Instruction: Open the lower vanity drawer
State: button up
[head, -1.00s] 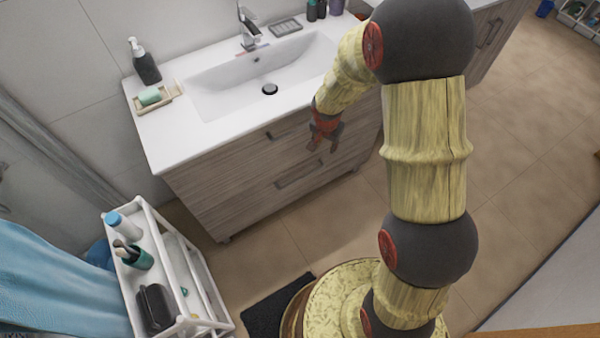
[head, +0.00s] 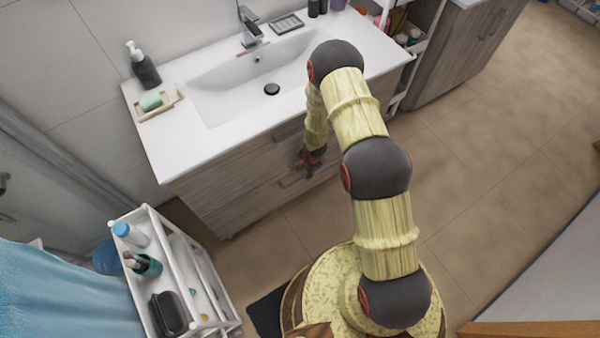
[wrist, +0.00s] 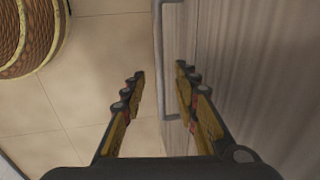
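The lower vanity drawer (head: 237,209) is a wood-grain front below the upper drawer (head: 225,176); it looks closed. Its grey bar handle (head: 292,178) is partly covered by my gripper (head: 308,161) in the head view. In the wrist view my gripper (wrist: 160,72) is open, with its fingers apart. The handle (wrist: 158,65) runs between the two fingers, and the right finger appears on the drawer-front side of the bar. I cannot tell whether either finger touches it. The drawer front (wrist: 260,60) fills the right of the wrist view.
A white sink top (head: 160,143) is above the drawers, holding a soap dispenser (head: 143,66) and soap dish (head: 170,103). A white cart (head: 190,262) with bottles stands at lower left. Tiled floor (head: 300,222) is clear before the vanity.

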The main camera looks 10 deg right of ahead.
aim_at(303, 177)
jog(key=f+b, duration=0.1)
jog(key=f, duration=0.1)
jog(key=w+f+b, duration=0.1)
jog(key=f, duration=0.2)
jog(key=f+b, duration=0.1)
jog(key=f, duration=0.1)
jog(key=shift+w+a+f, duration=0.2)
jog(key=shift+a+f, duration=0.05)
jog(key=c, duration=0.7)
grip_shut()
